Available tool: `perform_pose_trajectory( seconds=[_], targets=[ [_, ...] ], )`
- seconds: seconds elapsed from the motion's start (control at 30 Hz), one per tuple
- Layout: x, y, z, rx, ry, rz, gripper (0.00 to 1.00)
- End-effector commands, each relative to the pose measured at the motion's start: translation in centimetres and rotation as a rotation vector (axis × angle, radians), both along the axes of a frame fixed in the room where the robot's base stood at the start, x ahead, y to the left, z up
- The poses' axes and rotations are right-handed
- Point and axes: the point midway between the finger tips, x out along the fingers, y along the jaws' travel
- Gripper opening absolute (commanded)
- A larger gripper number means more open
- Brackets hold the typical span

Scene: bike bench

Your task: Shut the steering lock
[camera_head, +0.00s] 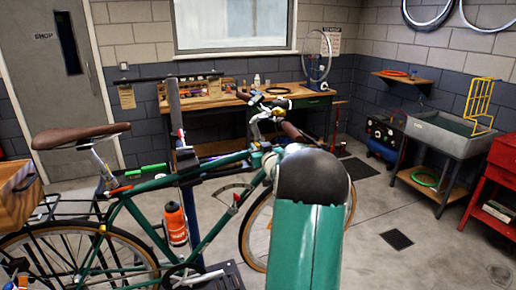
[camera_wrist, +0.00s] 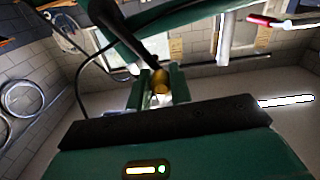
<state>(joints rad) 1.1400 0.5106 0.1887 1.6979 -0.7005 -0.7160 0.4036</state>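The green bike (camera_head: 140,203) hangs on a work stand, its handlebar end to the right. My gripper shows in the wrist view (camera_wrist: 160,88); its two green fingers stand a little apart with a brass-coloured knob (camera_wrist: 160,80) between them. I cannot tell whether the fingers touch it. A dark bar (camera_wrist: 140,42) runs from the knob up to the green frame tube. In the head view, my arm covers the front of the bike and hides my fingertips. I cannot tell for sure which part is the steering lock.
A workbench (camera_head: 310,101) with tools stands at the back wall. A utility sink (camera_head: 447,140) and a red cabinet (camera_head: 492,175) are at the right. An orange bottle (camera_head: 175,224) sits on the bike frame. Open floor lies between the bike and the sink.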

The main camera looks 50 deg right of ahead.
Motion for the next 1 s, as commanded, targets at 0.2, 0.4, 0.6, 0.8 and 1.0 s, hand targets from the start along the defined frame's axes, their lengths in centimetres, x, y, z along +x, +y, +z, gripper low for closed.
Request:
perform_pose_trajectory(
  seconds=[0.2, 0.4, 0.6, 0.8, 1.0],
  targets=[
    [0.0, 0.0, 0.0, 0.000, 0.000, 0.001, 0.00],
    [0.1, 0.2, -0.2, -0.009, 0.007, 0.002, 0.00],
    [0.4, 0.6, -0.5, -0.059, 0.038, 0.004, 0.00],
    [0.9, 1.5, -1.3, -0.166, 0.105, 0.006, 0.00],
    [1.4, 2.4, -2.5, -0.316, 0.195, 0.007, 0.00]
  ],
)
